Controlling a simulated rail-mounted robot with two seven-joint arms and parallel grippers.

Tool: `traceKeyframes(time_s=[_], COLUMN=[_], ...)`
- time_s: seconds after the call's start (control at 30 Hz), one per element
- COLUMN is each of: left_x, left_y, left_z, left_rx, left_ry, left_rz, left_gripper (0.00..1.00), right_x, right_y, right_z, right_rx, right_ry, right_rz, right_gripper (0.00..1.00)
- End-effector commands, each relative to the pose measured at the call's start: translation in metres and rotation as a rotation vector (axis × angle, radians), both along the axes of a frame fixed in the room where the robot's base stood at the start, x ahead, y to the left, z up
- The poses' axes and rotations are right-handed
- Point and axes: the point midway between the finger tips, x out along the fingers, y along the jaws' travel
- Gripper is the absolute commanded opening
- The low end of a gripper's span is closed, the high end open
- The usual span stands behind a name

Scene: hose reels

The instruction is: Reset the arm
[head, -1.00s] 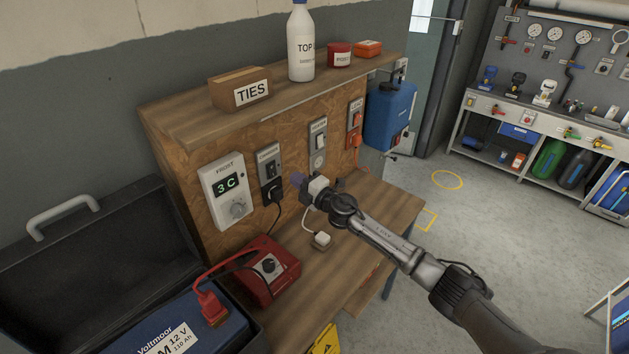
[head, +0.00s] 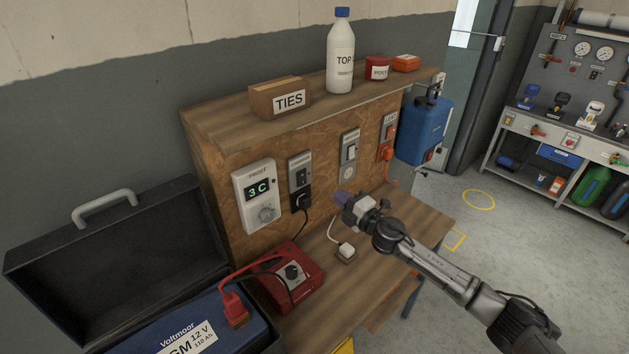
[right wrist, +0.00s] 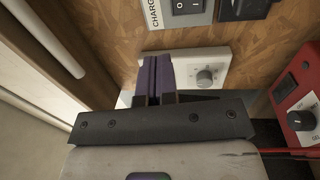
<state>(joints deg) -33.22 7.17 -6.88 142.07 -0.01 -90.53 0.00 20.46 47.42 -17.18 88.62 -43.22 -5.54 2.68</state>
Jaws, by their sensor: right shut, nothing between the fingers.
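My right gripper (head: 341,196) hangs in front of the wooden back panel (head: 222,180), above the bench. In the right wrist view its two purple fingers (right wrist: 155,78) are pressed together with nothing between them. Behind it on the panel are the white FROST box (head: 254,200) reading 3 C, a grey switch plate (head: 300,172) with a black plug (head: 302,200) below it, and two more switch plates further right. In the wrist view the FROST box (right wrist: 215,62) lies beyond the fingers, and they look apart from it. My left gripper is out of view.
A white cable end (head: 346,251) lies on the bench. A shelf above holds a TIES box (head: 280,98) and bottle (head: 340,60). Open floor lies at right.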

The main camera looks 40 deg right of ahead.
Motion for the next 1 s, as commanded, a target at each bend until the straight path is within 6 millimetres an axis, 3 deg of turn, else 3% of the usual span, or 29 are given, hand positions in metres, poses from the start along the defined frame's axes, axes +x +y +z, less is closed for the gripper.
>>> traceKeyframes(time_s=[0.23,0.33,0.5,0.67,0.77,0.83,1.0], left_x=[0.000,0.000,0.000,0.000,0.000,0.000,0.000], left_y=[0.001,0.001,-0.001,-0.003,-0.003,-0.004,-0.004], left_z=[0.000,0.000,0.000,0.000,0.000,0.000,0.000], left_rx=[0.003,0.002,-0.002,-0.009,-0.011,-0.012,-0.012], left_ry=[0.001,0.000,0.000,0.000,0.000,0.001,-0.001], left_rz=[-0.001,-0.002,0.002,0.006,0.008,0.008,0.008], left_gripper=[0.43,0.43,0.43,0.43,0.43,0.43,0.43], right_x=[0.000,0.001,-0.004,-0.026,-0.044,-0.062,-0.132], right_y=[-0.001,-0.010,-0.048,-0.055,-0.036,-0.008,0.080], right_z=[0.000,0.000,0.001,0.022,0.031,0.025,-0.034], right_rx=[-0.002,0.002,0.090,0.283,0.445,0.576,0.830], right_ry=[0.000,-0.003,0.005,0.015,0.058,0.130,0.442], right_rz=[-0.007,-0.063,-0.310,-0.542,-0.637,-0.677,-0.702], right_gripper=[0.00,0.00,0.00,0.00,0.00,0.00,0.00])
